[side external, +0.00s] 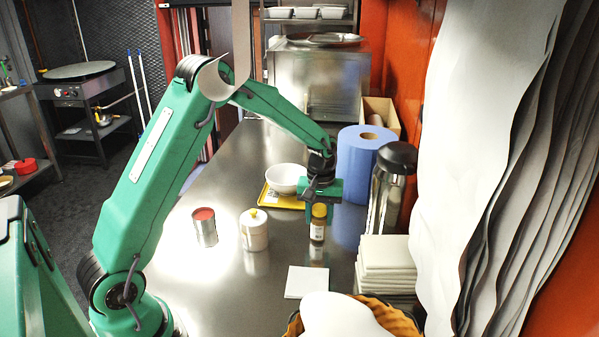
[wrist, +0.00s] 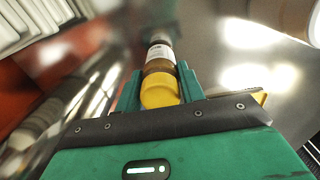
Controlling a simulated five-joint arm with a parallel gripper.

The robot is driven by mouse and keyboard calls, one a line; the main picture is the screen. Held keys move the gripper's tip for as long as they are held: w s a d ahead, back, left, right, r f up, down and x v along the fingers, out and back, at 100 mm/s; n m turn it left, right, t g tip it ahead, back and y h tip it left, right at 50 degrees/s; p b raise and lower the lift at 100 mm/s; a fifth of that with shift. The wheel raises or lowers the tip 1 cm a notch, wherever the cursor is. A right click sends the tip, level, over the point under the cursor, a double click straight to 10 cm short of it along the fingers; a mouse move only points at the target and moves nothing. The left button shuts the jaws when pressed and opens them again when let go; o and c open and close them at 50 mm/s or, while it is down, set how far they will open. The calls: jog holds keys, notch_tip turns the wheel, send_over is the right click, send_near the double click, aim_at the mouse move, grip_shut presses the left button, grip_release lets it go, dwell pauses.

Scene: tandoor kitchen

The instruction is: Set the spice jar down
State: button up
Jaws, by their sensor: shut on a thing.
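The spice jar (side external: 317,232) is a small brown jar with a white label and a yellow cap, over the steel counter (side external: 231,292). My gripper (side external: 319,212) points down and is shut on it near the cap. The jar hangs upright between the fingers. Its reflection shows just below it; I cannot tell whether its base touches the steel. In the wrist view the spice jar (wrist: 159,62) sits between both green fingers of my gripper (wrist: 160,82), yellow cap nearest the camera.
A white lidded jar (side external: 254,232) and a red-topped can (side external: 204,228) stand to the left. A white bowl (side external: 285,180) is on a yellow tray (side external: 277,202) behind. A blue roll (side external: 352,165), a dark-capped bottle (side external: 385,195) and stacked white napkins (side external: 385,266) stand right. A white square (side external: 307,282) lies in front.

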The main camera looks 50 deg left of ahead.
jog(key=shift+f, duration=0.1)
jog(key=o, duration=1)
jog(key=shift+o, duration=0.2)
notch_tip(320, 180, up, 12)
jog(key=shift+r, duration=0.15)
dwell(0.4)
jog(key=s+d+r+m+t, duration=0.3)
jog(key=s+d+r+m, duration=0.15)
jog(key=s+r, duration=0.65)
jog(key=s+d+f+m+t, duration=0.1)
jog(key=s+m, duration=0.1)
jog(key=s, duration=0.5)
jog(key=s+d+f+m+t, duration=0.1)
jog(key=s+f+m, duration=0.1)
jog(key=s, duration=0.6)
jog(key=shift+s+d+f+t, duration=0.15)
jog(key=shift+d+f+t, duration=0.1)
jog(key=shift+d+t, duration=0.05)
